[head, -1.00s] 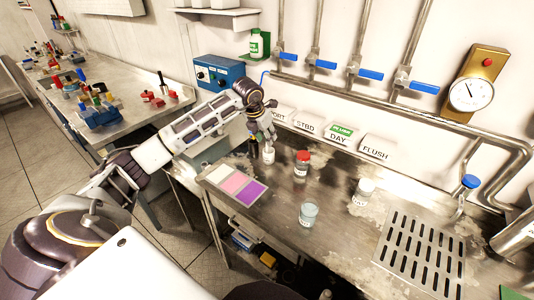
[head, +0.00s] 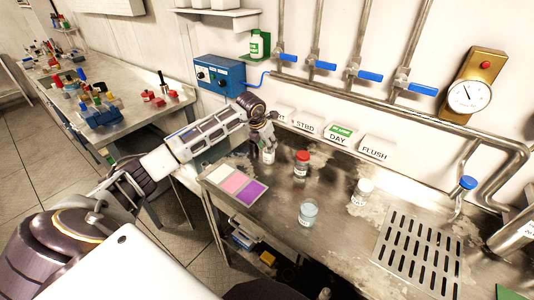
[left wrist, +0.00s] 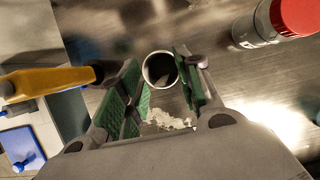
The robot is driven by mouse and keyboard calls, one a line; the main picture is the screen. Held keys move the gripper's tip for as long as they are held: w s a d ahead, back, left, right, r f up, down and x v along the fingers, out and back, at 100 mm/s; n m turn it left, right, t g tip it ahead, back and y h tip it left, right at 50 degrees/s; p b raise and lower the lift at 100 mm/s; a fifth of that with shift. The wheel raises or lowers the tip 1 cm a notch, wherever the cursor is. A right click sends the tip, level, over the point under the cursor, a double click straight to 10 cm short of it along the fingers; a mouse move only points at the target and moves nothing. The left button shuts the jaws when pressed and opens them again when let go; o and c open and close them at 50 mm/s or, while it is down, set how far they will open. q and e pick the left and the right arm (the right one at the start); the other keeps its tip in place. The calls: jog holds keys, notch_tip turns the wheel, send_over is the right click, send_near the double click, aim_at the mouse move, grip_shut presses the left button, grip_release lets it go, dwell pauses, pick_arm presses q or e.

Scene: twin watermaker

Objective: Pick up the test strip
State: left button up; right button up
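My left gripper (left wrist: 158,88) is open, its green-padded fingers on either side of a small white round pot (left wrist: 147,69) with a dark inside. A pale sliver shows in the pot; I cannot tell if it is the test strip. I cannot tell whether the fingers touch the pot. In the head view my left gripper (head: 268,138) is over the white pot (head: 268,155) on the steel bench, partly hiding it. No test strip shows clearly in either view. My right gripper is not in view.
A red-capped bottle (head: 301,164) stands right of the pot. A colour card (head: 236,186), a glass of clear liquid (head: 309,213) and a white-capped jar (head: 362,191) are nearer. A yellow, dark-tipped object (left wrist: 45,82) lies left of the fingers. A drain grate (head: 418,250) is at right.

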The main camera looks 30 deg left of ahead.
pick_arm(q)
jog(key=shift+c, duration=0.3)
jog(key=c, duration=0.7)
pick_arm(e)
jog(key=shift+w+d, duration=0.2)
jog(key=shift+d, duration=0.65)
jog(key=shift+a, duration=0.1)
